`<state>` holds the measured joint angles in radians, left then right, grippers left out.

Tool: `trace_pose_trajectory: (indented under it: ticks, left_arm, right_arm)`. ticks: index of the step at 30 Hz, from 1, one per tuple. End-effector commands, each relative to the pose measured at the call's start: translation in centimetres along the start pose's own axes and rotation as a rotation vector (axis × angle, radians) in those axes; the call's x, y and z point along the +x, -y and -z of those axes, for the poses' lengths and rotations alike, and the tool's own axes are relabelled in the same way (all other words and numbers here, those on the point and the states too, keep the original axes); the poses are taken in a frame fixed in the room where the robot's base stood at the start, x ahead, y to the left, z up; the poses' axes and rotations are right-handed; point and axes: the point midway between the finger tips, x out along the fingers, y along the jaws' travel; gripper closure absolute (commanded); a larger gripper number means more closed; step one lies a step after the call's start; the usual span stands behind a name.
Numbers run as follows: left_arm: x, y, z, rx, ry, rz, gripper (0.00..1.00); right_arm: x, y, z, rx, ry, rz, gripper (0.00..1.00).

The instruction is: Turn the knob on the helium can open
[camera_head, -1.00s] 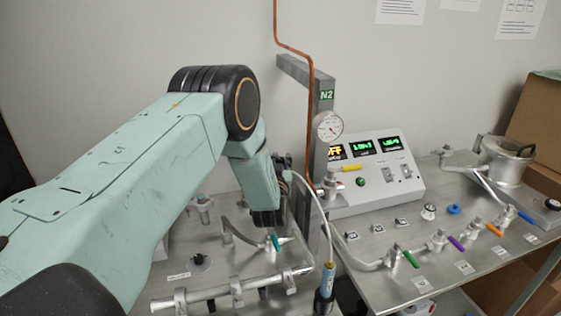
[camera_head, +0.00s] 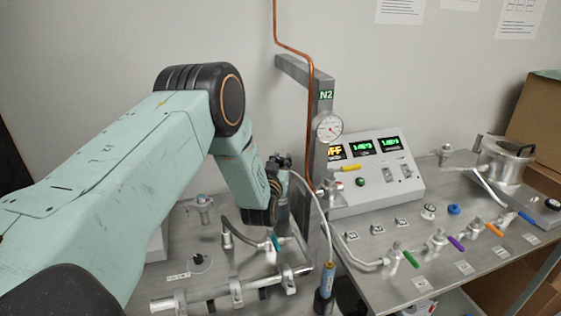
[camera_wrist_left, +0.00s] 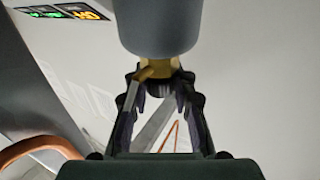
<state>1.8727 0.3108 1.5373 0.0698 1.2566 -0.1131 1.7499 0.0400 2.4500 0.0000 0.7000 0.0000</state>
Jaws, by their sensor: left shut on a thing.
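In the left wrist view, a smooth grey cylinder (camera_wrist_left: 160,25) fills the top middle, with a brass-coloured fitting (camera_wrist_left: 158,68) at its near end. It looks like the helium can with its knob, though no label shows. My left gripper (camera_wrist_left: 160,85) has its dark, purple-padded fingers on both sides of the fitting and is shut on it. In the head view, my left gripper (camera_head: 281,165) is mostly hidden behind its own wrist, left of the grey post. The can cannot be made out there. My right gripper is out of view.
The grey post (camera_head: 319,150) with an N2 label and gauge (camera_head: 327,127) stands close right of my gripper. A white hose (camera_head: 322,215) hangs beside it. Valves and pipes (camera_head: 235,286) cover the bench below. A control box (camera_head: 378,172) stands to the right.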

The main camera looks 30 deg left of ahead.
Motion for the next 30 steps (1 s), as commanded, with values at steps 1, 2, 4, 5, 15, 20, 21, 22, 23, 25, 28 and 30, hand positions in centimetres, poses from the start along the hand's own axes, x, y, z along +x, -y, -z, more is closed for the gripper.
trace_pose_trajectory:
  ticks: [1, 2, 4, 5, 15, 20, 21, 22, 23, 25, 28, 30]
  left_arm:
    - [-0.06, 0.18, -0.11, -0.001, 0.002, -0.013, 1.0]
    - [-0.06, 0.16, -0.11, -0.001, 0.002, -0.025, 1.0]
    - [-0.06, 0.15, -0.11, 0.0, 0.002, -0.049, 1.0]
    - [-0.06, 0.17, -0.11, -0.001, 0.002, -0.059, 1.0]
    - [-0.06, 0.15, -0.13, -0.002, 0.002, -0.169, 1.0]
    - [-0.07, 0.12, -0.15, -0.001, 0.003, -0.215, 1.0]
    - [-0.06, 0.13, -0.15, -0.001, 0.003, -0.225, 1.0]
    - [-0.07, 0.11, -0.14, -0.001, 0.003, -0.233, 1.0]
    - [-0.06, 0.11, -0.14, -0.001, 0.003, -0.24, 1.0]
    - [-0.06, 0.11, -0.13, -0.001, 0.002, -0.257, 1.0]
    - [-0.05, 0.13, -0.13, -0.001, 0.002, -0.279, 1.0]
    - [-0.05, 0.1, -0.14, -0.001, 0.003, -0.294, 1.0]
  right_arm:
    - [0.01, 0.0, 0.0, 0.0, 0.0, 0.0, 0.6]
    - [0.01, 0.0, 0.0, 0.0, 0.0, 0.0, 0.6]
    - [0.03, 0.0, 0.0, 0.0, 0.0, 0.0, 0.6]
    - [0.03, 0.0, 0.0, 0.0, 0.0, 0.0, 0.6]
    - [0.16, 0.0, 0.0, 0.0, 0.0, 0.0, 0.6]
    - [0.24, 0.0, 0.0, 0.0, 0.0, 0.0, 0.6]
    - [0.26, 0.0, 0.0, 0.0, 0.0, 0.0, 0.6]
    - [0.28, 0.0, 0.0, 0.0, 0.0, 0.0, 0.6]
    - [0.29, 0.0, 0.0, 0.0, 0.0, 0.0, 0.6]
    - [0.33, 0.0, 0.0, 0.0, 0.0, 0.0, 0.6]
    - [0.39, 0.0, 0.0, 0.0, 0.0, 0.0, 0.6]
    - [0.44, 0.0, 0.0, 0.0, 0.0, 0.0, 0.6]
